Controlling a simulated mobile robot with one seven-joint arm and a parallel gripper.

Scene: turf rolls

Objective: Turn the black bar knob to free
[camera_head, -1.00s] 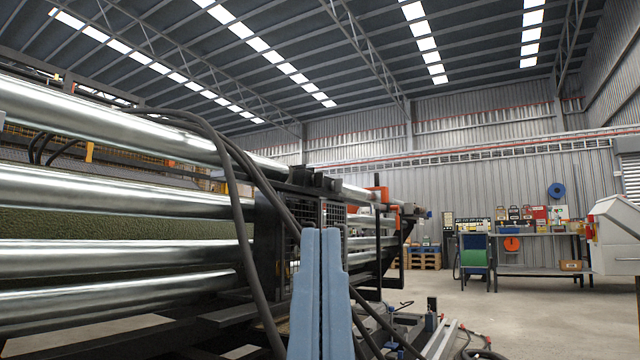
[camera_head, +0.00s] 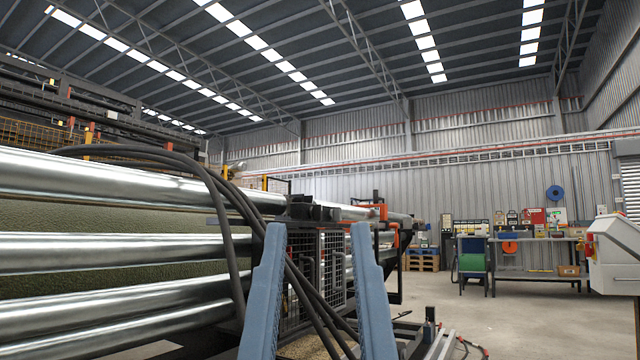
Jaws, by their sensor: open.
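My gripper (camera_head: 318,240) shows at the bottom middle as two blue-grey fingers set wide apart, open and empty. Black hoses and a wire-mesh panel show between and behind the fingers. The black bar knob cannot be made out in this view. A white cabinet (camera_head: 612,255) with a sloped top stands at the right edge; a small red part (camera_head: 588,245) shows on its left side, and no bar knob can be told on it.
A machine with long shiny rollers (camera_head: 100,240) and green turf fills the left. Black hoses (camera_head: 215,195) hang over it. A workbench (camera_head: 525,250) and pallets (camera_head: 421,262) stand at the back. Open concrete floor (camera_head: 530,320) lies at the right, with rails (camera_head: 440,345) at lower middle.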

